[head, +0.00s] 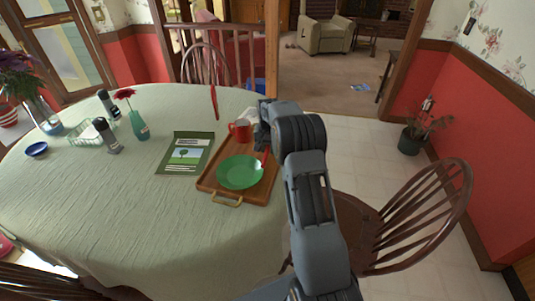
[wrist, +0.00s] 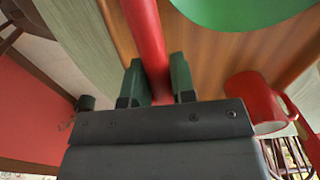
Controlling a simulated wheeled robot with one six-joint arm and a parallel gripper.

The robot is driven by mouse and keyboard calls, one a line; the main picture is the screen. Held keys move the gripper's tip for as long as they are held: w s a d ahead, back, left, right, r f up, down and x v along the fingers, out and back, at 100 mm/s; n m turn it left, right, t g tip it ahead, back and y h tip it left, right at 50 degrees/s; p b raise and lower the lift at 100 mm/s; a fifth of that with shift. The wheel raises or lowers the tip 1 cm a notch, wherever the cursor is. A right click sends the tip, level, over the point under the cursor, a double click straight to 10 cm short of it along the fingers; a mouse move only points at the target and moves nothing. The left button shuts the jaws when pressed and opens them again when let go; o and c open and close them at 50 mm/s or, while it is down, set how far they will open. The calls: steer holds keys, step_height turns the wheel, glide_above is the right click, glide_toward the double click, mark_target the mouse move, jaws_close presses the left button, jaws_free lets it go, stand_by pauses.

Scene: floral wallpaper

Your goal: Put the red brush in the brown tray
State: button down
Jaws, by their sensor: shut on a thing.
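My gripper (head: 263,148) is over the right side of the brown tray (head: 206,184). In the wrist view, the dark green fingers of my gripper (wrist: 157,78) are shut on a long red rod, the red brush (wrist: 146,30). Part of the brush (head: 264,159) shows below my gripper in the head view. Its far end is out of the wrist view, and I cannot tell if it touches the tray. The tray's wooden floor (wrist: 210,60) lies beneath it. The tray holds a green plate (head: 240,172) and a red mug (head: 240,131), which also shows in the wrist view (wrist: 252,98).
A booklet (head: 186,153) lies left of the tray. A green vase (head: 139,125) and a dark bottle (head: 106,137) stand further left. A wooden chair (head: 420,220) is at right.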

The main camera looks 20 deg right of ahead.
steer(key=shift+w+d+f, duration=0.2)
steer(key=shift+w+f, duration=0.3)
steer(key=shift+f, duration=1.65)
steer(key=c, duration=0.9)
jaws_free()
steer(key=shift+c, duration=0.2)
